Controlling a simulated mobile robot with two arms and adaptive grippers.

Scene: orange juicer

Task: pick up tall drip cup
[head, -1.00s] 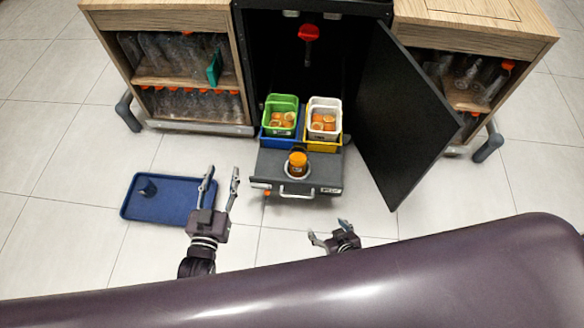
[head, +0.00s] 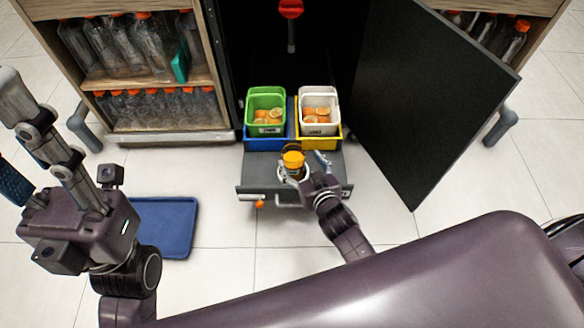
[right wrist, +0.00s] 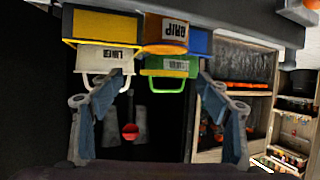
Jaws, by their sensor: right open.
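The drip cup (head: 293,163) is amber with an orange top. It stands upright on the pulled-out grey drawer (head: 320,172) in the head view. In the upside-down right wrist view the cup (right wrist: 168,35), lettered DRIP, is at the top centre. My right gripper (head: 304,168) is open, close to the cup's right side; I cannot tell whether it touches. In the wrist view its open fingers (right wrist: 160,92) are spread with nothing between them. My left gripper (head: 14,140) is raised at the left edge, open and apart from the cup.
Behind the cup, a green bin (head: 266,96) and a white bin (head: 318,98) hold orange pieces. An open black door (head: 430,100) stands to the right. A blue tray (head: 178,215) lies at left, partly hidden by my left arm. Bottle shelves (head: 150,85) stand at back left.

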